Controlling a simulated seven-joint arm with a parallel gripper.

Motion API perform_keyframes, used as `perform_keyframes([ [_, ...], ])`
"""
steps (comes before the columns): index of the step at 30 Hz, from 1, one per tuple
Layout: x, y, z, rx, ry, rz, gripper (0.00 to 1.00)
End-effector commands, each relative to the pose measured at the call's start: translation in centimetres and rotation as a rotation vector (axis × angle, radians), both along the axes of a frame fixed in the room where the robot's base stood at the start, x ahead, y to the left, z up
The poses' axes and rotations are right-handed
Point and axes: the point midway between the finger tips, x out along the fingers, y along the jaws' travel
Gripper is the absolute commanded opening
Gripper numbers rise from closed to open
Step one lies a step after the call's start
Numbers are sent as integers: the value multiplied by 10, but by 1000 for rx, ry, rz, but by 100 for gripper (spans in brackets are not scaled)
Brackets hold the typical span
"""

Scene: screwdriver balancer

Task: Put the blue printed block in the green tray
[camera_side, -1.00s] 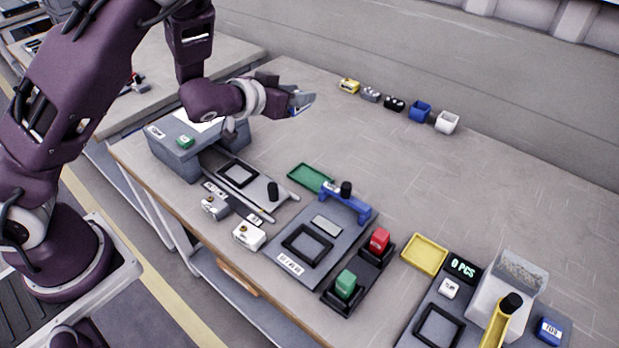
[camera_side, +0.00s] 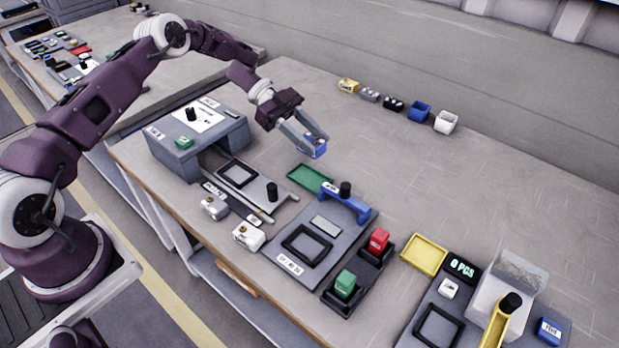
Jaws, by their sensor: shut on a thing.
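The blue printed block (camera_side: 314,148) is held between the fingers of my gripper (camera_side: 308,142), in the air over the bench. My gripper is shut on it and points down to the right. The green tray (camera_side: 309,178) lies flat on the bench, just below the held block in the picture. The tray is empty. Another blue block with a white printed label (camera_side: 549,330) sits at the far right by the scale fixture.
A blue bridge with a black knob (camera_side: 346,195) stands right beside the green tray. The bench behind the tray is clear.

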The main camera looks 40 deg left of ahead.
Motion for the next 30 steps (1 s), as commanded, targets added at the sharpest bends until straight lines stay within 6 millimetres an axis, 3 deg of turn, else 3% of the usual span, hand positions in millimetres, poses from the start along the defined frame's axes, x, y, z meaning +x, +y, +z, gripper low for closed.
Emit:
perform_keyframes([
  [4, -1, 3, -34, -3, 4, -4, 0],
  [13, 0, 3, -91, -1, 1, -3, 0],
  [21, -1, 3, -101, 4, 1, -4, 0],
  [22, -1, 3, -101, 5, 1, -4, 40],
  [24, -1, 3, -101, 5, 1, -4, 53],
  [25, -1, 3, -101, 4, 1, -4, 58],
  [30, -1, 3, -100, 3, 1, -5, 58],
])
